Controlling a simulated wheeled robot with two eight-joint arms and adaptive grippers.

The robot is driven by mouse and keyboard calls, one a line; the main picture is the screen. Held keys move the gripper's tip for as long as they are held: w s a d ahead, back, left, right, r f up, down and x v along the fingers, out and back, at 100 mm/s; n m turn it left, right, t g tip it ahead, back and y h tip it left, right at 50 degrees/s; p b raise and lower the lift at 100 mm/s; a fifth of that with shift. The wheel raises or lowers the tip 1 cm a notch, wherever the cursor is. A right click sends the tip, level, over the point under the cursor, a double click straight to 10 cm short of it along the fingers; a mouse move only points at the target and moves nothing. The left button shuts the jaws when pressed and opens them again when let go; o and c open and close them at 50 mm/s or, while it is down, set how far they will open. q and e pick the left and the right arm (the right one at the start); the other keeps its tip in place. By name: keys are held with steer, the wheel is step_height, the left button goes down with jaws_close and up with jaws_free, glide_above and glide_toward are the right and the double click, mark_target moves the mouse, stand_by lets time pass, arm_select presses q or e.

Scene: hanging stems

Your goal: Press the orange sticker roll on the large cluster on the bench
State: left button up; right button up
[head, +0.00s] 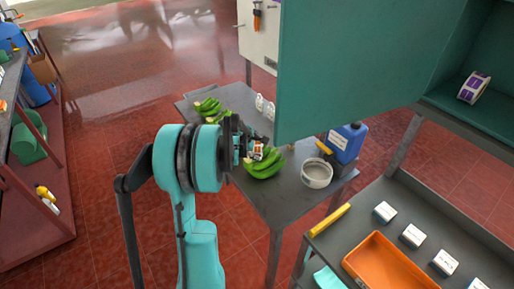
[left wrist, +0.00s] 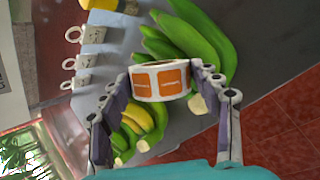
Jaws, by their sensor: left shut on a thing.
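The orange sticker roll (head: 257,151) is white with orange labels; it also shows in the left wrist view (left wrist: 160,80). My left gripper (head: 249,149) is shut on it, with one finger on each side. The large cluster (head: 264,168) of green bananas lies on the grey bench (head: 283,197), and in the left wrist view the cluster (left wrist: 205,40) appears right behind the roll. I cannot tell whether the roll touches it. My right gripper is not in view.
Smaller green clusters (head: 208,106) lie farther back on the bench. A white bowl (head: 316,173) and a blue jug (head: 345,142) stand to the right. An orange tray (head: 385,262) is at the lower right.

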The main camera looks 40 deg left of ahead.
arm_select(q)
steer(key=shift+r+p, duration=0.35)
steer(key=shift+r, duration=0.1)
step_height(320, 180, up, 8)
steer(key=p, duration=0.5)
steer(key=shift+r, duration=0.1)
steer(key=shift+f, duration=0.2)
